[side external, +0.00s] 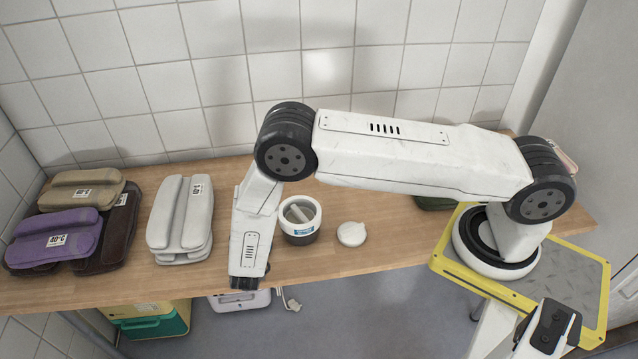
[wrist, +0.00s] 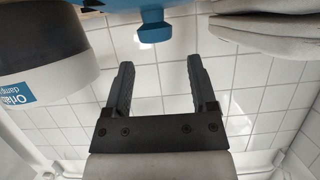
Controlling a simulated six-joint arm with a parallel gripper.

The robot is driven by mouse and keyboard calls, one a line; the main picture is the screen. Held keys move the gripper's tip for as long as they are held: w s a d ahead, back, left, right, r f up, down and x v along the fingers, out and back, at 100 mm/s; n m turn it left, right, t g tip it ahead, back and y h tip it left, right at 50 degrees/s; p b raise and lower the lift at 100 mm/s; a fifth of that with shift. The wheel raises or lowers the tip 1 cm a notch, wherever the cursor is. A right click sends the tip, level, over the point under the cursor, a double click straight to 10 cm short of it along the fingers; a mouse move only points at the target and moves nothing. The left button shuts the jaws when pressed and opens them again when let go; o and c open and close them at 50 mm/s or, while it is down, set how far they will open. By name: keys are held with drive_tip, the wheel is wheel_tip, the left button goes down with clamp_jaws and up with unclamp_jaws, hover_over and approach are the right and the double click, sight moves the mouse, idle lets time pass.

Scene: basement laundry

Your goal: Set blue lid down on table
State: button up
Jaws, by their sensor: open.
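The blue lid (wrist: 155,16) shows at the top middle of the wrist view, cut off by the frame edge, with its knob (wrist: 154,32) facing the gripper. My gripper (wrist: 161,64) is open and empty. Its two dark fingers stand apart, and the knob is just beyond the fingertips, roughly centred between them, apart from both. The wrist picture looks upside down, so the lid seems to rest on the table (side external: 385,248) knob up; the contact is out of frame. In the side view my arm hides the lid and the fingers.
A white and dark pot (side external: 301,221) with a blue label also shows in the wrist view (wrist: 40,75). A small white lid-like piece (side external: 351,234) lies right of it. Stacked pale cases (side external: 180,215) and purple (side external: 55,240) and brown ones fill the left. The front right table is clear.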

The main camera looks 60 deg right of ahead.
drive_tip(key=v, duration=1.1)
drive_tip(key=shift+d, duration=0.1)
drive_tip(key=w+d+r+n+g+y, duration=0.1)
drive_tip(key=w+d+r+n+y, duration=0.1)
drive_tip(key=r+y, duration=0.3)
drive_tip(key=w+d+r+n+y, duration=0.2)
drive_tip(key=w+r+y, duration=0.15)
drive_tip(key=r, duration=0.35)
drive_tip(key=s+d+r+n+g, duration=0.2)
drive_tip(key=s+d, duration=0.4)
drive_tip(key=s, duration=0.3)
drive_tip(key=s+d+r+n+g, duration=0.2)
drive_tip(key=s+d+r+g, duration=0.2)
drive_tip(key=s+d, duration=0.3)
drive_tip(key=shift+s+d+r+n+y, duration=0.25)
drive_tip(key=shift+s+n+y, duration=0.2)
drive_tip(key=shift+s, duration=0.7)
